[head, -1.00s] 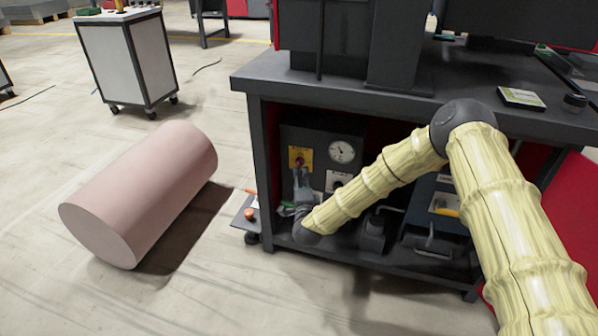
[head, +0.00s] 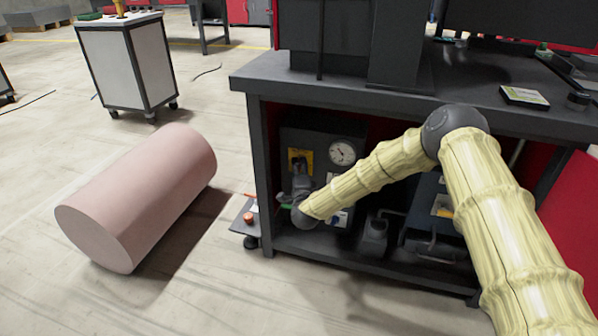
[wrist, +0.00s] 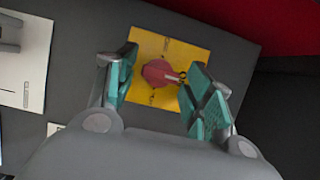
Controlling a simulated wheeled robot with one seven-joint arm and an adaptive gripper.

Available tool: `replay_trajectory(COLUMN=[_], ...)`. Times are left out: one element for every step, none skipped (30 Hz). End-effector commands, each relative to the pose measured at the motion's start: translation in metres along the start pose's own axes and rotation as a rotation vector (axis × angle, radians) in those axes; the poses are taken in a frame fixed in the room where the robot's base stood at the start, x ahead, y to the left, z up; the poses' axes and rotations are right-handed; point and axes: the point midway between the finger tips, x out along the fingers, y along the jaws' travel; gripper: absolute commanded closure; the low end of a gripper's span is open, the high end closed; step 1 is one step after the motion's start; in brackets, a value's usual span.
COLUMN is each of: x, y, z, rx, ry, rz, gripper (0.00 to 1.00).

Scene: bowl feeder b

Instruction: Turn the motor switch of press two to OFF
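The motor switch, a red rotary knob (wrist: 160,73) on a yellow plate (wrist: 178,49), shows in the wrist view on a dark grey panel. My gripper (wrist: 157,82) is open, with one teal-padded finger on each side of the knob. I see a gap between the left finger and the knob; the right finger is close to the knob's pointed end, and I cannot tell if it touches. In the head view the yellow plate (head: 308,157) sits on the control box under the bench, and my gripper (head: 299,166) covers the knob.
A round gauge (head: 342,153) is right of the switch. The bench top (head: 430,97) overhangs the shelf space where my arm reaches in. A small tray (head: 241,222) juts out at the left leg. A pink cylinder (head: 140,195) lies on the floor to the left.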

Motion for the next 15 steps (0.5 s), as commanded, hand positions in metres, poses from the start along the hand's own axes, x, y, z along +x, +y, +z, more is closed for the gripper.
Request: replay_trajectory(x=[-0.0001,-0.0001,-0.0001,-0.0001,-0.0001,-0.0002,-0.0002,-0.0002,-0.0002,-0.0002,-0.0003,-0.0003,-0.0003,-0.0003,-0.0003], y=[0.0,0.0001,0.0001,0.0001,0.0001,0.0001,0.0002,0.0001,-0.0001,-0.0003,-0.0006,-0.0011,-0.0015,-0.002,-0.0027], z=[0.0001,0.0001,0.0001,0.0001,0.0,0.0001,0.0,0.0001,0.0001,0.0001,0.0001,0.0001,0.0001,0.0001,0.0002], rx=[0.0,0.0,0.0,0.0,0.0,0.0,0.0,0.0,-0.002,-0.003,-0.006,-0.011,-0.016,-0.023,-0.033], ry=[0.0,0.0,0.0,0.0,0.0,0.0,0.0,0.0,0.0,0.0,0.0,0.0,0.0,0.0,0.0], rz=[0.0,0.0,0.0,0.0,0.0,0.0,0.0,0.0,0.001,0.002,0.003,0.005,0.007,0.01,0.014], gripper=[0.63,0.69,0.76,0.82,0.87,0.87,0.87,0.87,0.87,0.87,0.87,0.87,0.87,0.87,0.87])
